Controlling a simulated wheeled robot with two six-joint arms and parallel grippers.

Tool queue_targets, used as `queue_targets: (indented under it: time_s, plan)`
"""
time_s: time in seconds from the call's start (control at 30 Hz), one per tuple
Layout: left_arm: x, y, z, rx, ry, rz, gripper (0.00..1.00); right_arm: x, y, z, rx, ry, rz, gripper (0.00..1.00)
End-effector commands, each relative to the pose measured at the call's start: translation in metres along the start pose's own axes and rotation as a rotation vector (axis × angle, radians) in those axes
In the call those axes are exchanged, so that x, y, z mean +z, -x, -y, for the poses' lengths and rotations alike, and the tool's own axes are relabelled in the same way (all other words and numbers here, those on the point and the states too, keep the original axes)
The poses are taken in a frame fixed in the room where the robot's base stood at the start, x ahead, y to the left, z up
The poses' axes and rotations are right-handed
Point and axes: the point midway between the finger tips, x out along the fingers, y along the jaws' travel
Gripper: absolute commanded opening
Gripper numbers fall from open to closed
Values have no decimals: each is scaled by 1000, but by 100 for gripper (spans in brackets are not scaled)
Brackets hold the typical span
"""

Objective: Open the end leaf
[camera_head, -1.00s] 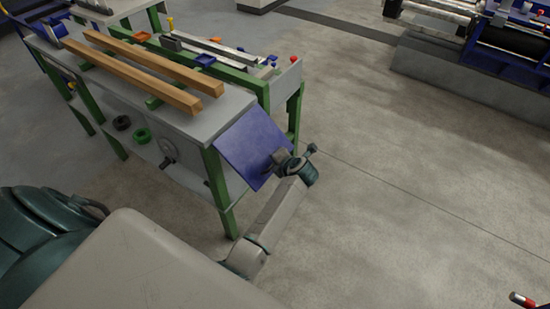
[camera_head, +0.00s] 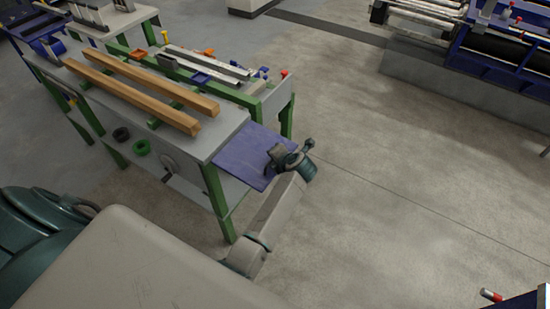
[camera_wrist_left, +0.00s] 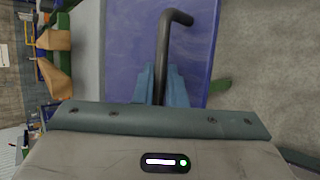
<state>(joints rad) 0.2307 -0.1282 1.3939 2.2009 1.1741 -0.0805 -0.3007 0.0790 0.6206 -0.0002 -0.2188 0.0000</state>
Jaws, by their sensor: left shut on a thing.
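The end leaf (camera_head: 238,158) is a flat blue panel at the near right end of the grey-topped runout table (camera_head: 225,122). It sticks out from the table end and looks close to level. My left gripper (camera_head: 274,163) is at the leaf's outer edge. In the left wrist view the blue leaf (camera_wrist_left: 200,50) fills the middle, and my left gripper (camera_wrist_left: 161,88) is shut on a dark bent bar handle (camera_wrist_left: 163,48) there. The head view hides the handle behind the gripper. My right gripper is not in view.
Two wooden beams (camera_head: 145,90) lie along the table top. Green legs (camera_head: 217,200) stand under the near end. Open floor (camera_head: 400,200) lies to the right. A blue machine (camera_head: 500,60) stands at the back right.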

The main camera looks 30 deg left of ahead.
Motion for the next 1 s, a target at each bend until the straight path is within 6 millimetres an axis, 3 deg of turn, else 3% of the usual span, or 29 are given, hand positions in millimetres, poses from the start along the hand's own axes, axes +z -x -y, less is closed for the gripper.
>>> queue_targets:
  time_s: [0.2,0.67,0.7,0.8,1.0]
  plan:
    - [2,5,-10,2,-3,0,0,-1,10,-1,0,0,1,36]
    - [2,5,-12,3,-3,0,0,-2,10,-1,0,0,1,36]
    - [2,5,-12,4,-3,0,15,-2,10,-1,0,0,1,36]
    - [2,5,-12,3,-3,0,32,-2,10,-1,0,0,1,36]
    - [2,5,-11,1,-2,0,32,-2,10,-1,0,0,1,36]
